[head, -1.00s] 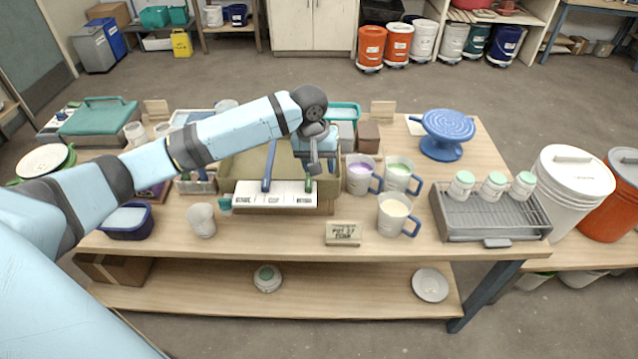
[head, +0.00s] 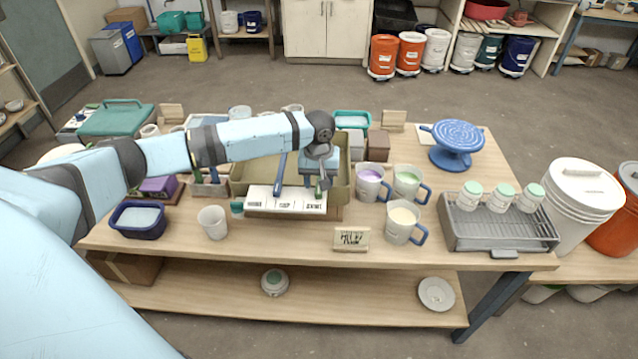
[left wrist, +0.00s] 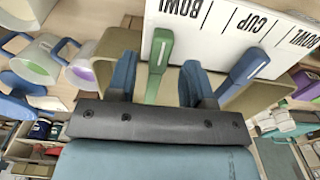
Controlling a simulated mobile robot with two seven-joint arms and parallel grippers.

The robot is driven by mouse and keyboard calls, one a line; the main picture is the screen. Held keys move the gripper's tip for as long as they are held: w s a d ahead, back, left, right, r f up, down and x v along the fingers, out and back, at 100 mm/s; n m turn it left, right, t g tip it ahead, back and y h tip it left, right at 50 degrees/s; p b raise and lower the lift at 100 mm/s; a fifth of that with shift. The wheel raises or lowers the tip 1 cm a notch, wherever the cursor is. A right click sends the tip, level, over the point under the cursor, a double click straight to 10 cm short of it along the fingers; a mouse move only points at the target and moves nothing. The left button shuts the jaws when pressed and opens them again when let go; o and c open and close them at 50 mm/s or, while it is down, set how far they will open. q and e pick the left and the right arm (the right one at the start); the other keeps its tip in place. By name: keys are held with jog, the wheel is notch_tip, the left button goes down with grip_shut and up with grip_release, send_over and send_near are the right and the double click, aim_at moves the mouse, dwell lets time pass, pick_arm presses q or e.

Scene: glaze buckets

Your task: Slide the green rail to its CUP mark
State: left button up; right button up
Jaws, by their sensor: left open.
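The green rail (head: 319,190) is a thin bar at the right part of the white label strip (head: 262,197), on the front of an open tan box (head: 240,173). In the left wrist view the green rail (left wrist: 158,48) stands between the two blue fingers of my left gripper (left wrist: 158,72). The fingers are open, one on each side of it, with gaps showing. The strip reads BOWL, CUP, BOWL in that view; the green rail is by an outer BOWL word, away from CUP. My left gripper (head: 321,176) also shows in the head view. My right gripper is not in view.
A blue rail (head: 280,176) stands on the same box, left of the green one; it also shows in the left wrist view (left wrist: 243,70). Mugs (head: 369,182) stand close at the right. A small sign (head: 351,239) and a white cup (head: 213,222) stand in front.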

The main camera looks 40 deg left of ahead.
pick_arm(q)
jog(key=shift+f, duration=1)
